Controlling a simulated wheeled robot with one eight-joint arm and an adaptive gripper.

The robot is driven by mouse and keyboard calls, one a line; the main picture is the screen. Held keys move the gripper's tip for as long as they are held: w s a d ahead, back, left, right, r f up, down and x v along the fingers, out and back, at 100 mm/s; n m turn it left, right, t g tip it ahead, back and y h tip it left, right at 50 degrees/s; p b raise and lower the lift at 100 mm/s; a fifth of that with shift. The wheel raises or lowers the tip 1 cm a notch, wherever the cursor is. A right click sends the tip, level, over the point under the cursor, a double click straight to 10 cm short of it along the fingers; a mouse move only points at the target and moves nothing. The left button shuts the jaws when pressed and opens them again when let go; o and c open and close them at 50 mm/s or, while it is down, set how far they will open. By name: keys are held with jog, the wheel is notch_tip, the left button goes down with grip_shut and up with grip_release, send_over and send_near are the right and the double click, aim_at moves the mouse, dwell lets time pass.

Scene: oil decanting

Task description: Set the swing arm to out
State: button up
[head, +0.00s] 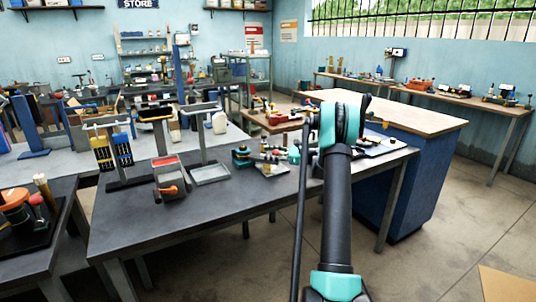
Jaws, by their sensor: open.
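The dark workbench (240,200) in front of me carries several stands. I cannot tell for sure which part is the swing arm. One upright stand (203,140) has a grey crossbar (200,107) at its top, beside a shallow grey tray (210,174). Another stand (109,150) at the left also has a pale crossbar. My own arm rises through the middle of the view and covers part of the bench's right side. I cannot make out my gripper.
A blue cabinet with a wooden top (430,125) stands behind the bench at the right. A second dark table (40,250) is at the lower left. Small teal and red items (265,155) lie on the bench left of my arm.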

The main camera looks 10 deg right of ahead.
jog(key=v, duration=1.2)
jog(key=shift+c, duration=0.3)
